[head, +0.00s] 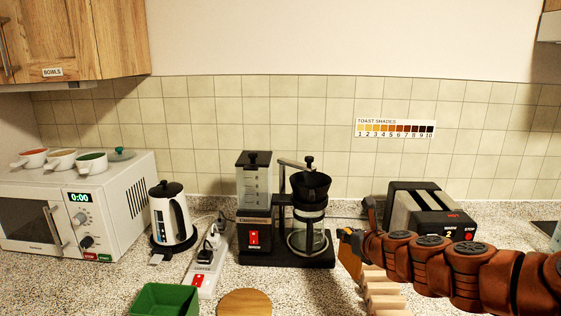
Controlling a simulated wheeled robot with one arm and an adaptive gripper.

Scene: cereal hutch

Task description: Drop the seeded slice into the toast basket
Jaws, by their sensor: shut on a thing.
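My gripper (345,234) is at the right of centre in the head view, in front of the coffee maker's right end. It is small and partly hidden by my own arm. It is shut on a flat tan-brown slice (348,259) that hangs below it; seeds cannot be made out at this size. A green open-topped container (165,299), which may be the toast basket, stands at the front left, cut off by the bottom edge. The gripper is well to the right of it and apart from it.
Pale wooden slats (383,302) stand just below the gripper. A round wooden board (245,303) lies right of the green container. Behind are a coffee maker (257,220), kettle (170,215), power strip (206,262), microwave (125,210) and toaster (430,205).

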